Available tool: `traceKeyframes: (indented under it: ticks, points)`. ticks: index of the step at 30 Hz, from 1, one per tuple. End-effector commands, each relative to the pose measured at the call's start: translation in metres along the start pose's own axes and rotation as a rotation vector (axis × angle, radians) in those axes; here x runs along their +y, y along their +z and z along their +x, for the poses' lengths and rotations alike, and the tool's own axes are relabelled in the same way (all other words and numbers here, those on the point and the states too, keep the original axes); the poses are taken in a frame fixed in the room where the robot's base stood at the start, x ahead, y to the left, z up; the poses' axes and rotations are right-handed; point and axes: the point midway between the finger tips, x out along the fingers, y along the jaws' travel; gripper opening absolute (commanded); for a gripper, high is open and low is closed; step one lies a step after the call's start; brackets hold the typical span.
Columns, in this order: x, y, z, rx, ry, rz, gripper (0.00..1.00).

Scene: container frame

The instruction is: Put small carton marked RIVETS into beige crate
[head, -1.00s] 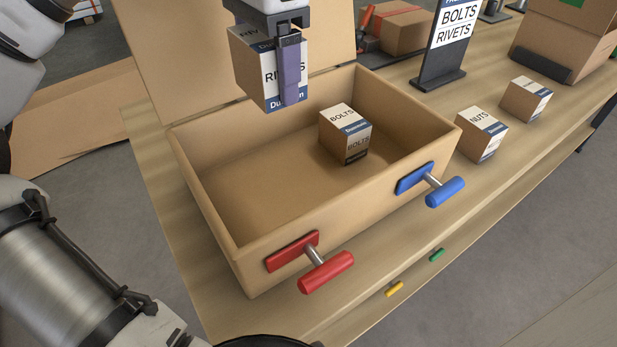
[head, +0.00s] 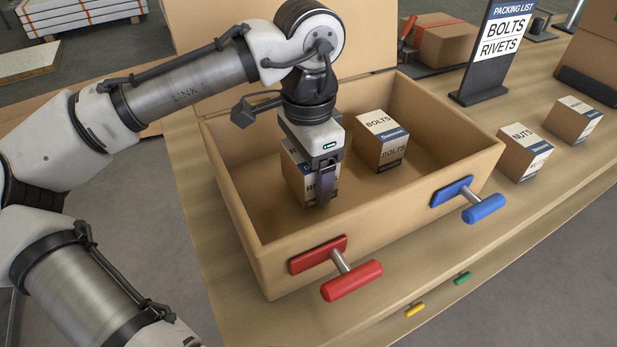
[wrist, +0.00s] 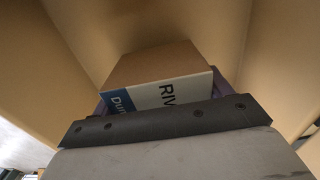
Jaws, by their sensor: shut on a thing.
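The small carton marked RIVETS (head: 296,172) is held in my gripper (head: 324,190), which is shut on it. Both are inside the beige crate (head: 278,275), in its left part, below the rim. The carton also shows in the wrist view (wrist: 155,80), its top partly covered by the gripper. A carton marked BOLTS (head: 379,142) stands in the crate to the right of the RIVETS carton, with a gap between them. I cannot tell whether the RIVETS carton touches the crate floor.
The crate's front has a red handle (head: 350,281) and a blue handle (head: 484,209). A NUTS carton (head: 525,153) and another small carton (head: 572,121) stand on the bench at right. A packing list sign (head: 497,45) reading BOLTS, RIVETS stands behind. The crate's lid is open at the back.

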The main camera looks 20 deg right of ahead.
Motion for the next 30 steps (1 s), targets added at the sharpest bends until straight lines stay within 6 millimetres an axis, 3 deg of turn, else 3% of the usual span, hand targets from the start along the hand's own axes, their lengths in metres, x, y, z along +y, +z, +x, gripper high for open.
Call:
traceKeyframes:
  ticks: [4,15,16,20,21,30]
  points:
    - [0.0,0.001,0.022,-0.001,0.0,-0.001,0.45]
    - [0.0,0.0,0.026,0.001,0.0,0.0,0.45]
    - [0.0,0.0,0.027,0.0,0.0,0.0,0.78]
    - [0.0,0.0,0.026,-0.001,-0.001,-0.001,0.95]
    - [0.0,0.0,0.026,-0.001,-0.001,-0.001,0.99]
    - [0.0,0.0,0.024,-0.001,-0.001,-0.001,0.99]
